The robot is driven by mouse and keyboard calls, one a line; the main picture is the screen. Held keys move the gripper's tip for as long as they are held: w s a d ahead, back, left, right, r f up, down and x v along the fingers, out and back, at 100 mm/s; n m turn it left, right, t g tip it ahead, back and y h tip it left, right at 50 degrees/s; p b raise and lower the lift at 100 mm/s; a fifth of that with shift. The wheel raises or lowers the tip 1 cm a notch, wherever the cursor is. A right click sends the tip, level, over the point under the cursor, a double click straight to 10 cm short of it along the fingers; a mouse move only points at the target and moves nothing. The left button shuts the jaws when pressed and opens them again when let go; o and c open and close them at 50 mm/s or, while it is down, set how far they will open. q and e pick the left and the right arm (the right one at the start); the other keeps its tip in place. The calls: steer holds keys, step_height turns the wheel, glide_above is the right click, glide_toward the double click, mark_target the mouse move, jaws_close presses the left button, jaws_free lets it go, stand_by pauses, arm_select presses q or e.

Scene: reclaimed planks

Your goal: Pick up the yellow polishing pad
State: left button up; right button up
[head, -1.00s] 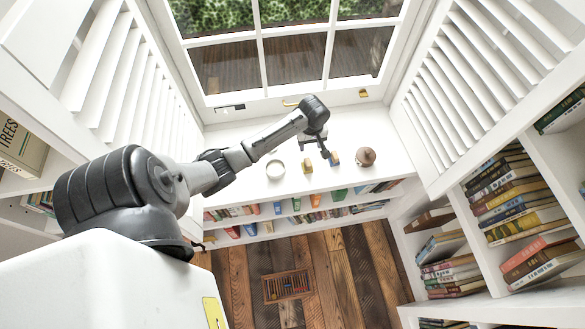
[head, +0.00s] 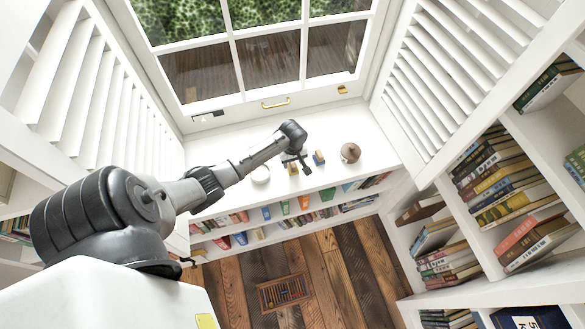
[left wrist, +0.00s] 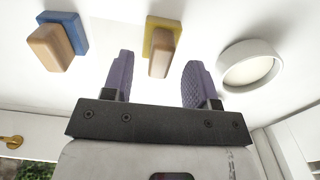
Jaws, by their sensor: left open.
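The yellow polishing pad (head: 293,169) stands on the white window-side counter, between a white round dish and a blue pad. In the left wrist view, the yellow pad (left wrist: 163,23) has a wooden block on its face and shows beyond the gap between the purple fingers. My left gripper (left wrist: 158,63) is open and empty, with one finger to each side of the pad's line. In the head view, my left gripper (head: 303,168) is over the counter close to the yellow pad. Contact with it cannot be told. My right gripper is not in view.
The blue pad with a wooden block (left wrist: 62,42) and the white round dish (left wrist: 250,66) flank the yellow pad. A brown round pot (head: 350,152) stands farther right on the counter (head: 225,150). Book shelves lie below the counter and at right.

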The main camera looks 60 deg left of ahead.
arm_select(q)
steer(key=shift+f, duration=1.3)
jaws_close()
